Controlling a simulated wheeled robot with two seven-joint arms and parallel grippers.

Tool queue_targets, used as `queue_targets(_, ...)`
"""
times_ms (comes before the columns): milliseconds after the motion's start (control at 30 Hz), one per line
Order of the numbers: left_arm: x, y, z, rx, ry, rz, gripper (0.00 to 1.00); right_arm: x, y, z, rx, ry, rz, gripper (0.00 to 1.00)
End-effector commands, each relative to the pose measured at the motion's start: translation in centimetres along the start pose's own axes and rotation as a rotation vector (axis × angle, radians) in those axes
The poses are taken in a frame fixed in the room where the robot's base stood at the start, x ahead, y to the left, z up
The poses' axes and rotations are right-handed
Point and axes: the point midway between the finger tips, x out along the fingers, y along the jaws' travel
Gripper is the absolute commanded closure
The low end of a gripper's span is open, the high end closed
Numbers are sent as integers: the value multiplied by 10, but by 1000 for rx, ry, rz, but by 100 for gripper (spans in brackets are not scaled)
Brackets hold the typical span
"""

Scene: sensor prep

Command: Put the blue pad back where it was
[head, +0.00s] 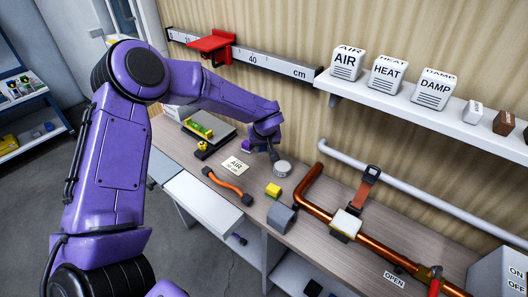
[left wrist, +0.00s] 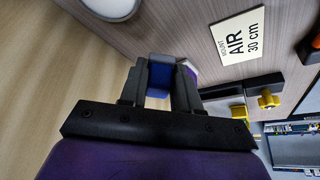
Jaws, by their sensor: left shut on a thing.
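My left gripper (head: 271,152) is low over the back of the wooden table, between the AIR 30 cm card (head: 235,166) and a round grey-white disc (head: 282,169). In the left wrist view my left gripper (left wrist: 158,90) is shut on the blue pad (left wrist: 158,76), which sits between the two dark fingers. The pad is hardly visible in the head view, and I cannot tell whether it touches the table. The card also shows in the left wrist view (left wrist: 242,36), to the right of the fingers. My right gripper is not in view.
A wall rail (head: 270,64) carries a red slider (head: 212,45). A shelf (head: 420,110) holds AIR, HEAT and DAMP blocks. A copper pipe (head: 310,182) runs along the right.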

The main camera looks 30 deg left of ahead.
Motion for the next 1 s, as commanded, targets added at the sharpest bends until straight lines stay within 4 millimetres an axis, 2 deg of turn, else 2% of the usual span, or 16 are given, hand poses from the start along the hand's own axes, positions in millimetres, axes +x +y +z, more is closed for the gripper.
queue_targets(100, 20, 4, 5, 4, -2, -2, 93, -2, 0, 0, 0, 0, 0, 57)
queue_targets(200, 32, 4, 10, 3, -1, 0, 93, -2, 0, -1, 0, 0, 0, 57)
queue_targets(600, 38, 4, 13, 2, -1, 1, 93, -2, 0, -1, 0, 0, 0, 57)
queue_targets(633, 38, 4, 13, 2, 0, 1, 59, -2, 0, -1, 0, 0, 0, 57)
queue_targets(700, 38, 4, 13, 2, 0, 1, 43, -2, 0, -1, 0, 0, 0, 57)
queue_targets(1000, 35, 4, 12, 1, 1, 2, 43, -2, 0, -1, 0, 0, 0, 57)
